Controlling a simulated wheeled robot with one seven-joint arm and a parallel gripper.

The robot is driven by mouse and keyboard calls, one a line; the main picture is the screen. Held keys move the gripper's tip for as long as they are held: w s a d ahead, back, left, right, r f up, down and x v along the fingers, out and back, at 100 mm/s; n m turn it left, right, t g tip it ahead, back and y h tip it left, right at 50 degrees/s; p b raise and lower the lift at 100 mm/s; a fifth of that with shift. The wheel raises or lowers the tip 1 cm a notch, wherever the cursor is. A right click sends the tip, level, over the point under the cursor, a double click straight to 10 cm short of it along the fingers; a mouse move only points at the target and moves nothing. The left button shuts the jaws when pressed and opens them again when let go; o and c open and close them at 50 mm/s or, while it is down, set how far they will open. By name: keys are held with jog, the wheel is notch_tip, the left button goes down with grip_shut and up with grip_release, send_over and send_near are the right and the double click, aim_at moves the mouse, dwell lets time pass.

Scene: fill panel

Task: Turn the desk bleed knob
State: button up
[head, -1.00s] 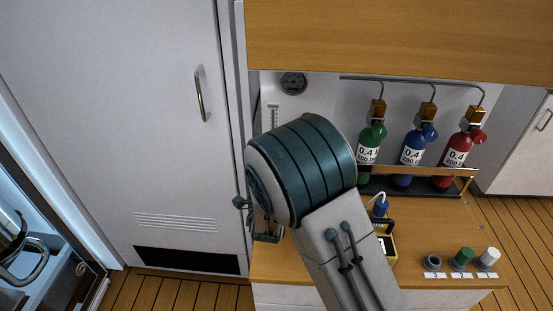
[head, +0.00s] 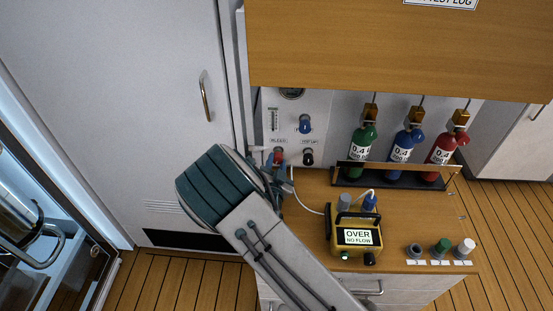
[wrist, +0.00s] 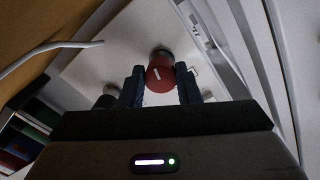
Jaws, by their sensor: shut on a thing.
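The bleed knob (head: 278,155) is red and sits on the white wall panel (head: 316,125), under a label that seems to read BLEED. In the wrist view the red knob (wrist: 160,74) shows a white line across its face. My gripper (wrist: 160,86) has one dark finger on each side of the knob and is shut on it. In the head view my gripper (head: 280,165) is at the knob, partly hidden behind my arm.
A blue knob (head: 305,123) and a black knob (head: 308,157) sit beside it on the panel. A yellow meter (head: 357,236) reading OVER NO FLOW stands on the desk (head: 310,185). Green (head: 363,139), blue (head: 404,147) and red (head: 443,149) bottles stand in a rack. A wooden cabinet (head: 380,45) overhangs.

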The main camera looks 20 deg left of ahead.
dwell(0.4)
jog(key=o, duration=1)
jog(key=shift+a, duration=0.1)
jog(key=shift+c, duration=0.2)
